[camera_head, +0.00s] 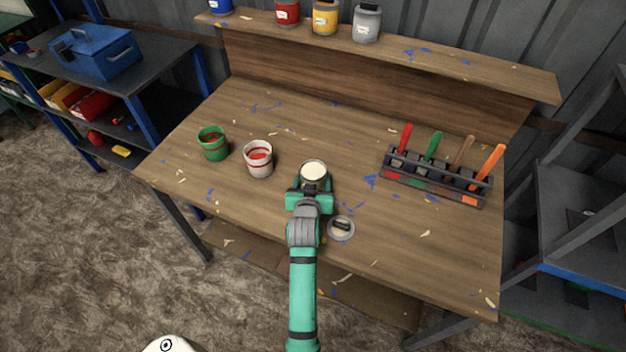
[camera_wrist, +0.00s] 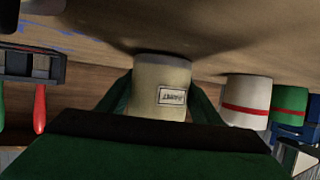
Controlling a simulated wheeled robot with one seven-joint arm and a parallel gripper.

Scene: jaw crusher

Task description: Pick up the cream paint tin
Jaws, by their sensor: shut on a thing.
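The cream paint tin (camera_head: 314,171) stands on the wooden bench, its pale top showing in the head view just beyond my gripper. In the wrist view the tin (camera_wrist: 158,88) is upside down in the picture, with a small label on its side. My gripper (camera_head: 312,187) is shut on the tin, with a green finger on each side of it in the wrist view (camera_wrist: 160,105). The tin's lower part is hidden in the head view. I cannot tell whether its base touches the bench.
A white tin with a red band (camera_head: 258,159) and a green tin (camera_head: 213,144) stand to the left. A round lid (camera_head: 341,228) lies right of my wrist. A tool rack (camera_head: 436,180) with several coloured handles stands right. The bench (camera_head: 310,120) is clear behind the tin.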

